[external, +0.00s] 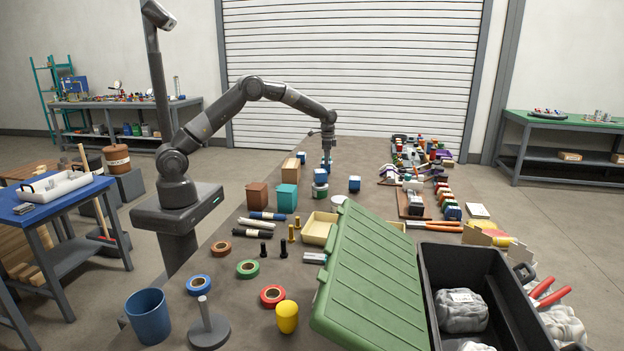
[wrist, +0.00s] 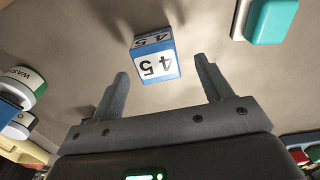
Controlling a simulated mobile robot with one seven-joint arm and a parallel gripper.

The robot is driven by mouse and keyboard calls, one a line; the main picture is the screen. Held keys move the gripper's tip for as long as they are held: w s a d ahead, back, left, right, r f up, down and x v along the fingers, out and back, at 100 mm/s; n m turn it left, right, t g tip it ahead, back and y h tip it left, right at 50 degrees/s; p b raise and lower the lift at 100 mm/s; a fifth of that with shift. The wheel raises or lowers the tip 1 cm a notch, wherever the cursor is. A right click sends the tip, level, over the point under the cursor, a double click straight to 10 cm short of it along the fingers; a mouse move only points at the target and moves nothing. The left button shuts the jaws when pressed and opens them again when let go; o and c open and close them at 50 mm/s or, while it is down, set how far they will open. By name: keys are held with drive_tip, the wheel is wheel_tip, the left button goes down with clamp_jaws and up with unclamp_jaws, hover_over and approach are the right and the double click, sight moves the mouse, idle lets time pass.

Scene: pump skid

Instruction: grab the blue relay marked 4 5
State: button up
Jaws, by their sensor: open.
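The blue relay marked 4 5 (wrist: 155,58) shows in the wrist view, with black digits on white faces and blue sides. It appears upside down, in the gap between my fingers and just ahead of the fingertips, a little left of the gap's middle. My gripper (wrist: 162,72) is open and nothing is between its pads. In the external view my gripper (external: 328,146) points down over the table, just above a blue block (external: 326,165). Other small blue blocks (external: 354,183) stand nearby; their marks are too small to read there.
A turquoise box (wrist: 272,20) lies at the upper right of the wrist view. In the external view the green case lid (external: 375,280) stands up at the table's front.

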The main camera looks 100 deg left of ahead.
sight(326, 167)
drive_tip(key=f, duration=0.5)
drive_tip(key=shift+s+d+f, duration=0.15)
drive_tip(key=shift+s, duration=0.1)
drive_tip(key=c, duration=1.1)
drive_tip(key=shift+c, duration=0.2)
